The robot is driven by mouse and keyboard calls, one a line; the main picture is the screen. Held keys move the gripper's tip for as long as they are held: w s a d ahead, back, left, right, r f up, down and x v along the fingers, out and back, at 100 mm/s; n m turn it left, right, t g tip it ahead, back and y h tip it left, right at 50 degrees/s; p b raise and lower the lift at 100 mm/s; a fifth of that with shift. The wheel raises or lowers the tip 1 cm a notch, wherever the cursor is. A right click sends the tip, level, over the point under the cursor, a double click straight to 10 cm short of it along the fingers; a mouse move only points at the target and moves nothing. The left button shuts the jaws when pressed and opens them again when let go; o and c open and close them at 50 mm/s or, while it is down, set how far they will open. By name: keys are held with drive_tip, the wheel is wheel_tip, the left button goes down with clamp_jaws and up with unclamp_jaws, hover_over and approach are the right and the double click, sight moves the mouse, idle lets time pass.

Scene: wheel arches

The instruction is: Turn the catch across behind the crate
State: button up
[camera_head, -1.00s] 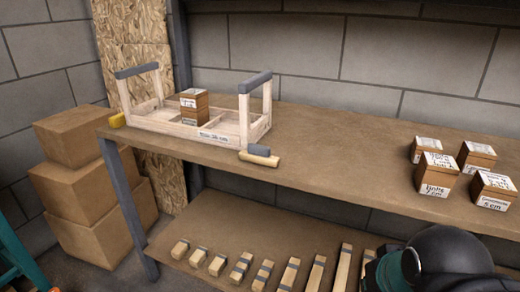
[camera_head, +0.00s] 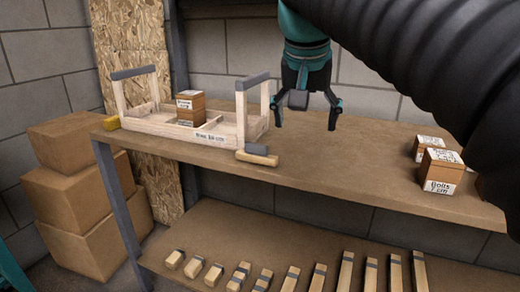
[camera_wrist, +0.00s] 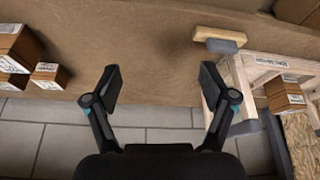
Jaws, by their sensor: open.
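The crate (camera_head: 226,141) is a pale wooden open frame with two upright grey-topped handles, standing at the left of the bench. A small box (camera_head: 190,105) sits inside it. A wooden bar with a grey block, which looks like the catch (camera_head: 257,154), lies at the crate's near right corner; it also shows in the wrist view (camera_wrist: 219,40). My gripper (camera_head: 307,112) points down above the bench, right of the crate. Its fingers are apart and empty in the wrist view (camera_wrist: 160,84).
Several labelled boxes (camera_head: 441,172) stand at the right of the bench (camera_head: 350,165). The bench between them and the crate is clear. Wooden bars (camera_head: 345,271) lie on the lower shelf. Cardboard boxes (camera_head: 75,195) are stacked on the left.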

drive_tip(key=m+b, duration=0.2)
approach(256, 144)
drive_tip(key=shift+h, duration=0.3)
drive_tip(key=b+x, duration=0.3)
drive_tip(key=x, duration=0.1)
drive_tip(key=b+x, duration=0.3)
drive_tip(key=x, duration=0.2)
drive_tip(key=shift+a+f+b, duration=0.2)
drive_tip(key=shift+f+b, duration=0.05)
drive_tip(key=shift+b, duration=0.1)
drive_tip(key=c, duration=1.2)
drive_tip(key=shift+o, duration=0.2)
